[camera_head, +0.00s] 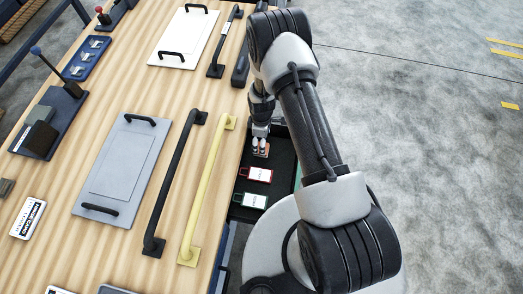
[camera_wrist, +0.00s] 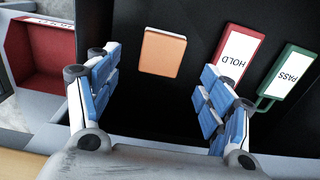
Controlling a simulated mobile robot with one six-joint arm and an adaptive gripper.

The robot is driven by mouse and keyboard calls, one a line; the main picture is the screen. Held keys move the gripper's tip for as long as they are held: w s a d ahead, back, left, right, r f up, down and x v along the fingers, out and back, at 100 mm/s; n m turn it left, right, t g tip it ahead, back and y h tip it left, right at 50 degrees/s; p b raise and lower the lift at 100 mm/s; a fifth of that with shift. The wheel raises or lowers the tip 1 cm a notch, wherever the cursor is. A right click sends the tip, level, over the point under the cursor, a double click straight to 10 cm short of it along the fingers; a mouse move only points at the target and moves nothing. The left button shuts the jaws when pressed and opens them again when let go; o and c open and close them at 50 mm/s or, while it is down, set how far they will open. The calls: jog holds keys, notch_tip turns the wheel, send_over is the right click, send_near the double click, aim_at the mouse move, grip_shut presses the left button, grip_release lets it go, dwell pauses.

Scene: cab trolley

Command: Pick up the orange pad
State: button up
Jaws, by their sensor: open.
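The orange pad (camera_wrist: 163,52) lies flat on the dark tray floor, ahead of my gripper and between the lines of its two fingers in the wrist view. In the head view the pad (camera_head: 262,152) shows partly, just below my gripper (camera_head: 259,143). My gripper (camera_wrist: 158,98) is open and empty, with blue-padded fingers spread wide either side. The fingers look apart from the pad; the exact height above it is hard to tell.
In the dark tray (camera_head: 279,152) a red HOLD tag (camera_wrist: 236,52) and a green PASS tag (camera_wrist: 291,72) lie right of the pad in the wrist view. A red bin (camera_wrist: 42,50) is at left. The wooden table (camera_head: 150,90) with yellow handle (camera_head: 207,190) borders the tray.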

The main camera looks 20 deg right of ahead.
jog(key=shift+s+f+b, duration=0.1)
jog(key=shift+f+b, duration=0.9)
jog(key=shift+f, duration=2.15)
jog(key=shift+r, duration=0.1)
jog(key=shift+c, duration=0.2)
jog(key=c, duration=1.1)
jog(key=shift+r, duration=0.1)
notch_tip(320, 180, up, 20)
jog(key=p, duration=0.5)
